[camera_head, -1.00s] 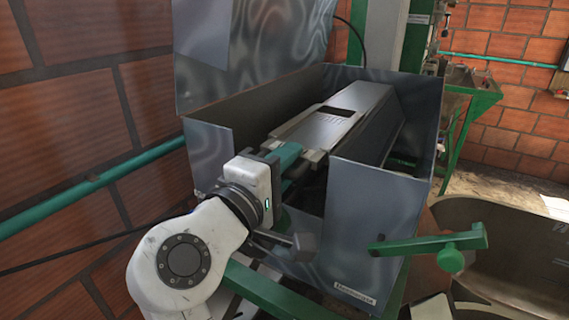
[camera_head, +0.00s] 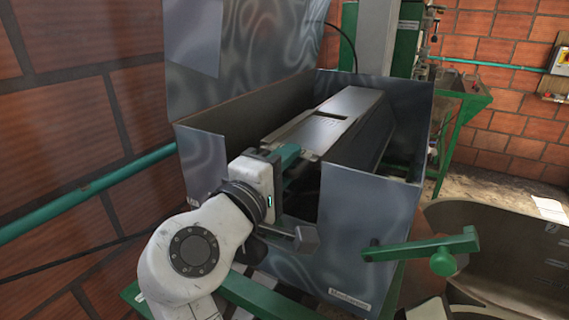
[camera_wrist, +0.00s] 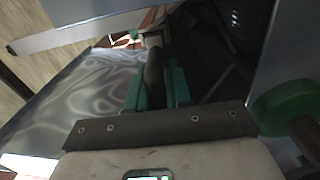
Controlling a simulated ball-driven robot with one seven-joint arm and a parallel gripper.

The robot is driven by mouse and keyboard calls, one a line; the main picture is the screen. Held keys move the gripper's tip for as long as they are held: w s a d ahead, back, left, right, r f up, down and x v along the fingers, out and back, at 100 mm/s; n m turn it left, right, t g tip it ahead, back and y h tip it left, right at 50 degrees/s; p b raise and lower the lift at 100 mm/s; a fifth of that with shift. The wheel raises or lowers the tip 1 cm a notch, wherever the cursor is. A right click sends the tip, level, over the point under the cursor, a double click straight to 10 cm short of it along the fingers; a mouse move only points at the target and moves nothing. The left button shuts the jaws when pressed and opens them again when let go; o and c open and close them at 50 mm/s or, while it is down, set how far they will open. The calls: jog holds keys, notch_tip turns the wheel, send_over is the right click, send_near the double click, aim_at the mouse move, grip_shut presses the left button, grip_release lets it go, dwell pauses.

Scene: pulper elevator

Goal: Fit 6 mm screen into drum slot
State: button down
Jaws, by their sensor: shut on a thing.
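A long grey metal plate (camera_head: 312,136), apparently the screen, lies at the near end of a dark angular drum body (camera_head: 358,101) inside an open grey box. A narrow dark opening shows on top between them. My gripper (camera_head: 288,157) is at the plate's near left end, with its green jaws pointing into the box. In the wrist view the jaws (camera_wrist: 153,88) are closed around a dark rounded bar (camera_wrist: 154,72), apparently the plate's handle. The far end of the plate and how it sits in the slot cannot be made out.
The box's front wall (camera_head: 365,235) stands right of my gripper, and its raised lid (camera_head: 215,60) is behind. A green lever (camera_head: 425,246) sticks out at the front right. A green pipe (camera_head: 90,198) runs along the brick wall at left.

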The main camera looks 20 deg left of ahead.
jog(key=shift+w+r, duration=0.1)
jog(key=shift+w, duration=0.3)
jog(key=c, duration=1)
grip_release()
jog(key=shift+o, duration=0.3)
jog(key=s+b, duration=0.1)
jog(key=s, duration=0.2)
jog(key=s+b, duration=0.1)
jog(key=s, duration=0.3)
jog(key=s+b, duration=0.1)
jog(key=s, duration=0.2)
jog(key=shift+s+a+f, duration=0.25)
jog(key=shift+s+a, duration=0.1)
jog(key=shift+a, duration=0.05)
jog(key=shift+s, duration=0.1)
